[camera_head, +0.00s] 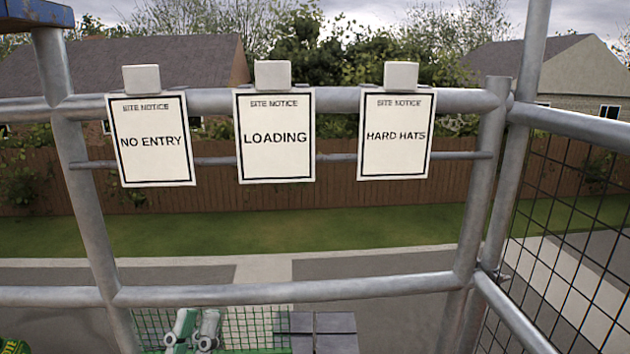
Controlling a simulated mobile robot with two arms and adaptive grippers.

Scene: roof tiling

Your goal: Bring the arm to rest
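I cannot clearly make out a gripper. At the bottom edge, left of the middle, two pale grey and green pieces stand side by side in front of a green mesh. I cannot tell whether they are part of my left gripper or separate objects. They are cut off by the lower frame edge, and nothing shows held between them. My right gripper does not show.
A grey tube guardrail (350,291) crosses the view. Three site notices hang from it: NO ENTRY (152,160), LOADING (275,158) and HARD HATS (396,158). A wire mesh panel (565,240) closes the right side. Dark grey slabs (335,323) show at the bottom.

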